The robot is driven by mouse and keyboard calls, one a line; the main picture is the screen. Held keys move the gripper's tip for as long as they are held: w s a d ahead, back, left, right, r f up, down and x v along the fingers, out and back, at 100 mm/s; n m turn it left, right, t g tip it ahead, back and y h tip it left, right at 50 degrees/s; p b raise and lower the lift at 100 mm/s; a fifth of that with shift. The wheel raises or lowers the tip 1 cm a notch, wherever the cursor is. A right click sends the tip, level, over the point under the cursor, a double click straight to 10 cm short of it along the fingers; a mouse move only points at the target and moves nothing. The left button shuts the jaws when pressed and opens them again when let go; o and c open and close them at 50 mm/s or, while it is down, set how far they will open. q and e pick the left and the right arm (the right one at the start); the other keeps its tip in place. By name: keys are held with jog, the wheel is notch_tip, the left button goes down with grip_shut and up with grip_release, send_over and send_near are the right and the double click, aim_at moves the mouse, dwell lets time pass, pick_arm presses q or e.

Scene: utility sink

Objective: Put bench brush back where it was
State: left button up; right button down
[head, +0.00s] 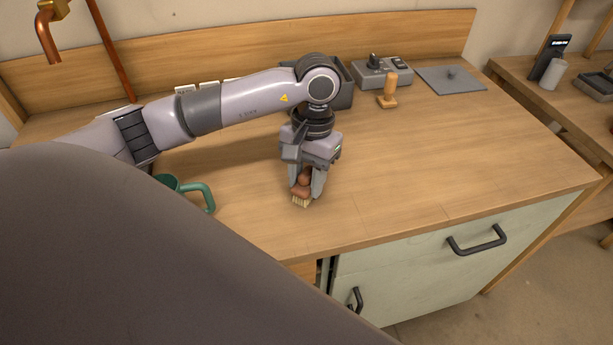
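The bench brush (301,193) has a rounded reddish-brown handle and pale bristles that point down. It is at the middle of the wooden counter, near the front edge. My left gripper (305,185) points down over it, with its fingers on both sides of the brown handle, and looks closed on it. The bristles are at or just above the counter top; I cannot tell which. My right gripper is not in view.
A green mug (196,190) stands left of the brush, partly hidden by my body. A dark bin (345,88), a grey control box (384,72), a wooden stamp-like piece (388,92) and a grey plate (450,79) are at the back. The counter's right half (450,150) is clear.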

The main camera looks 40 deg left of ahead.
pick_arm(q)
jog(key=o, duration=0.4)
jog(key=shift+r, duration=0.1)
jog(key=shift+r+p, duration=0.2)
jog(key=shift+p, duration=0.2)
notch_tip(320, 180, up, 12)
jog(key=w, duration=0.1)
jog(key=shift+w+f, duration=0.2)
jog(key=shift+w, duration=0.2)
